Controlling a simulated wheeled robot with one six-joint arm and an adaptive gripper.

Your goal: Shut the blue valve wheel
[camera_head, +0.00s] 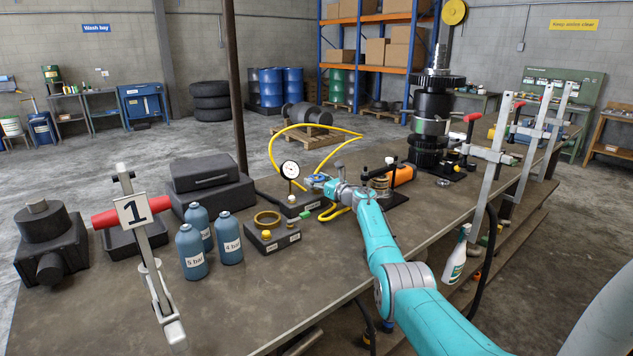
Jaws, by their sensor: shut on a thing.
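The blue valve wheel (317,177) is a small blue patch just right of the round white pressure gauge (290,170), at the middle of the bench. My gripper (325,183) is at the end of my teal arm, which reaches in from the lower right. It is shut on the blue valve wheel and hides part of it. The wheel's turn angle is too small to make out. A yellow hose (318,127) loops up behind the gauge and wheel, and more of it lies beside the gripper.
Three blue bottles (229,239) and a dark block with a brass ring (273,240) stand left of my gripper. An orange item (400,175) and a tall black gear stack (431,120) stand to the right. Clamps grip the bench edges. The bench front (300,290) is clear.

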